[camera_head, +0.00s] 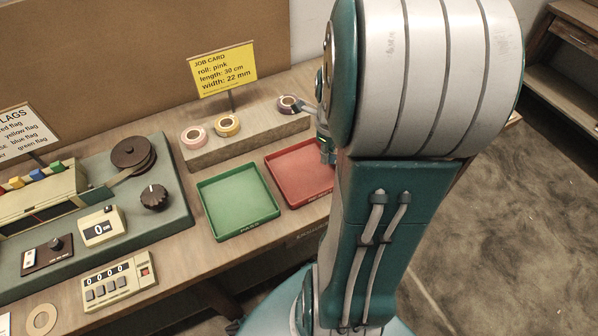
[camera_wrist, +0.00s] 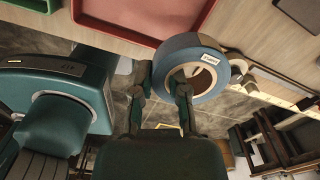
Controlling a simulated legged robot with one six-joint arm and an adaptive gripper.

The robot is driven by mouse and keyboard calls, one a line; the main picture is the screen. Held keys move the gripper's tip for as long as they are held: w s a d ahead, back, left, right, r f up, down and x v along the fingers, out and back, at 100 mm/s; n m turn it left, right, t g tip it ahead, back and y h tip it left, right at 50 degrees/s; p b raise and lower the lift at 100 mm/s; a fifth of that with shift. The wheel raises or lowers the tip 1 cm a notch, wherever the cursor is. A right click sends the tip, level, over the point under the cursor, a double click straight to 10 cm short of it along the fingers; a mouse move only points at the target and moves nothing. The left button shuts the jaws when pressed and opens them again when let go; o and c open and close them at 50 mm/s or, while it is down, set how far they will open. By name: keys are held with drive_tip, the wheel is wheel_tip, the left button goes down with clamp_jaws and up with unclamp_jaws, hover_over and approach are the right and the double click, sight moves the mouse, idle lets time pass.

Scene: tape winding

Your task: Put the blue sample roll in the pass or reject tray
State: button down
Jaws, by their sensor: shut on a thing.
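In the wrist view, my gripper (camera_wrist: 165,82) is shut on the blue sample roll (camera_wrist: 207,50), with its fingertips at the roll's near side. In the head view my arm hides the gripper's tips and the held roll. The green tray marked PASS (camera_head: 240,232) and the red tray (camera_head: 322,196), its label partly hidden, lie side by side on the table. The visible part of each looks empty.
A yellow job card (camera_head: 222,70) stands behind. The winding machine (camera_head: 174,190) occupies the left.

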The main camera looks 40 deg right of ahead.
hover_over(298, 179)
drive_tip(key=f, duration=0.6)
drive_tip(key=shift+s+f, duration=0.1)
drive_tip(key=shift+s, duration=0.1)
drive_tip(key=shift+w+f, duration=0.2)
drive_tip(key=shift+f, duration=1.6)
drive_tip(key=c, duration=0.6)
unclamp_jaws()
drive_tip(key=shift+c, duration=0.2)
